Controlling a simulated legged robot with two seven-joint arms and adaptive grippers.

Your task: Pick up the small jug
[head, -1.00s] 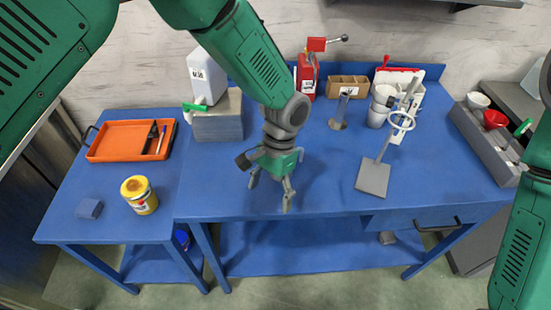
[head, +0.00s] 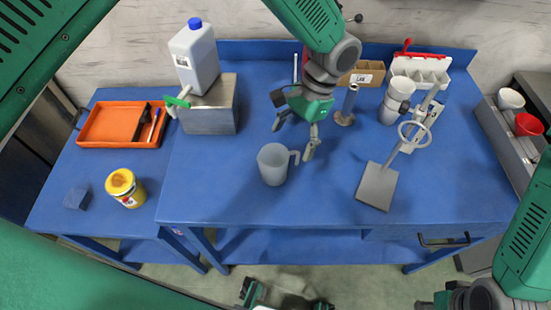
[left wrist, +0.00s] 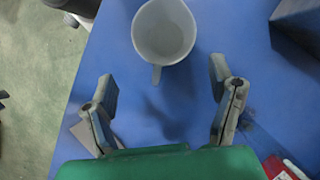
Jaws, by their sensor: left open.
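The small jug (head: 272,166) is a pale grey, open-topped vessel standing upright near the front edge of the blue table. Its handle points right in the head view. My left gripper (head: 295,137) is open and empty, just behind and to the right of the jug, with its fingers pointing down. In the left wrist view the jug (left wrist: 165,30) shows from above, ahead of the open fingers (left wrist: 164,82). Its handle points back toward the gap between them. No finger touches the jug.
A steel box (head: 212,118) with a white canister (head: 195,57) stands to the left. A grey stand with a ring (head: 377,187) is to the right. White cups (head: 392,104) stand behind it. A yellow can (head: 128,190) and orange tray (head: 98,124) are far left.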

